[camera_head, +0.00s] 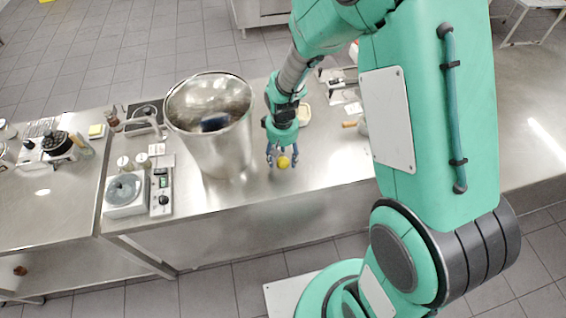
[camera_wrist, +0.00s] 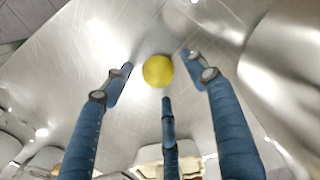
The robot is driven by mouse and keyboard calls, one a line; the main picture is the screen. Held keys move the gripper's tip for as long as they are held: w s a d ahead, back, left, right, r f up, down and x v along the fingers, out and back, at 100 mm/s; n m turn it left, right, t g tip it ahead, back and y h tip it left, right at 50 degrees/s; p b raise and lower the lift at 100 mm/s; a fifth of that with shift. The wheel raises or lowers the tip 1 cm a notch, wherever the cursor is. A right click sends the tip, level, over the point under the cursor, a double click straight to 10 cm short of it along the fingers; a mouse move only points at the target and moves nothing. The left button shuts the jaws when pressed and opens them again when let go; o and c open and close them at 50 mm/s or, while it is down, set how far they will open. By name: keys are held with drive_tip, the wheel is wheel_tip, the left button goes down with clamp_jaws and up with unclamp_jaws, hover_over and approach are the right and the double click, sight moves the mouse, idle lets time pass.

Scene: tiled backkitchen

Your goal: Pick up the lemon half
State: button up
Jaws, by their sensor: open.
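The lemon half (camera_head: 283,162) is a small yellow round thing on the steel counter (camera_head: 325,160), near its front edge. In the wrist view the lemon half (camera_wrist: 158,71) shows as a plain yellow disc just beyond the fingertips. My gripper (camera_head: 281,153) points down right over it, with blue fingers spread around it. In the wrist view my gripper (camera_wrist: 160,78) has one finger to the left, one to the right and one below the lemon half. The fingers are open and I see none pressed against it. Whether any fingertip touches the counter is unclear.
A large steel pot (camera_head: 213,130) stands close to the left of my gripper. A white scale (camera_head: 125,192) and a device with a display (camera_head: 161,190) sit farther left. A pale dish (camera_head: 304,114) lies behind my gripper. The counter right of the lemon half is bare.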

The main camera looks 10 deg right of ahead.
drive_tip(key=shift+f, duration=0.35)
drive_tip(key=shift+c, duration=0.2)
drive_tip(key=c, duration=1.2)
